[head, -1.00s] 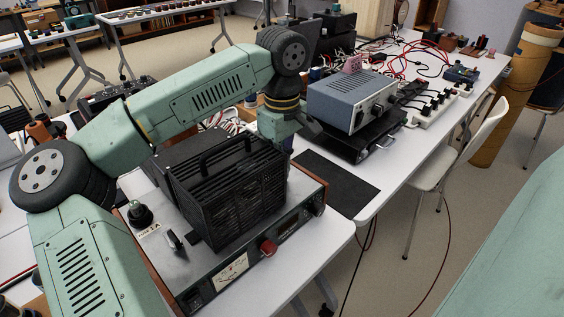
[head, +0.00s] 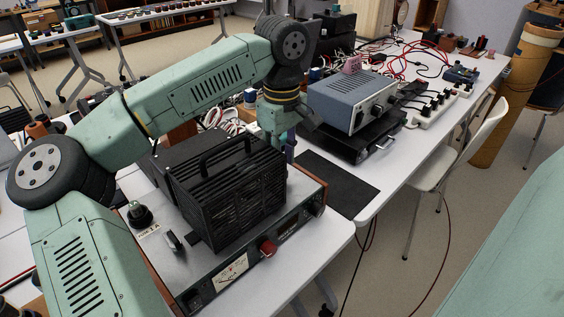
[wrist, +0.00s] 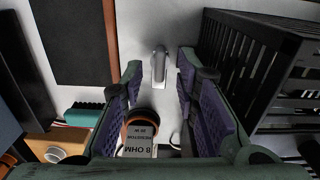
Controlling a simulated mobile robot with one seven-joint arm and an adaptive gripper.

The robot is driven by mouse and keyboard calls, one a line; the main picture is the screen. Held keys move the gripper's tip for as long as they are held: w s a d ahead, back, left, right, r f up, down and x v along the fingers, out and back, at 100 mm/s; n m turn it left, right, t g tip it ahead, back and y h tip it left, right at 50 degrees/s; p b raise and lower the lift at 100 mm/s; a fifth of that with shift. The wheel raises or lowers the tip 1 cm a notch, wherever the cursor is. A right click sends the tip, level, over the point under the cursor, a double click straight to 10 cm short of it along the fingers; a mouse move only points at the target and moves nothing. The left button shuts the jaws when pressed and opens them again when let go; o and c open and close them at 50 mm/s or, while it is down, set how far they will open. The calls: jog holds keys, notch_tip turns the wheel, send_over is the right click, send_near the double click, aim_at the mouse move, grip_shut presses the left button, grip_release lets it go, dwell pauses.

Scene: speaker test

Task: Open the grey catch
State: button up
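The grey catch (wrist: 159,64) is a small upright lever on a pale metal plate in the wrist view. It stands on the top of the amplifier-like unit (head: 150,246), between its wooden side and the black slatted cage (head: 232,190). In the head view I cannot make out this catch; the cage and my arm cover that area. My gripper (wrist: 158,90) is open, with its purple finger pads on either side of the line to the catch. Nothing is between the pads, and I cannot tell how close the fingertips are to the catch.
The cage (wrist: 256,60) rises close to the right finger. A dark mat (head: 345,182) lies on the table beyond the unit. A part labelled 8 OHM (wrist: 140,146) shows below the fingers. A dark lever (head: 173,241) and a knob (head: 139,214) sit at the unit's left.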

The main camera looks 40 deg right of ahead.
notch_tip(320, 180, up, 10)
jog(key=shift+r, duration=0.2)
dwell(0.6)
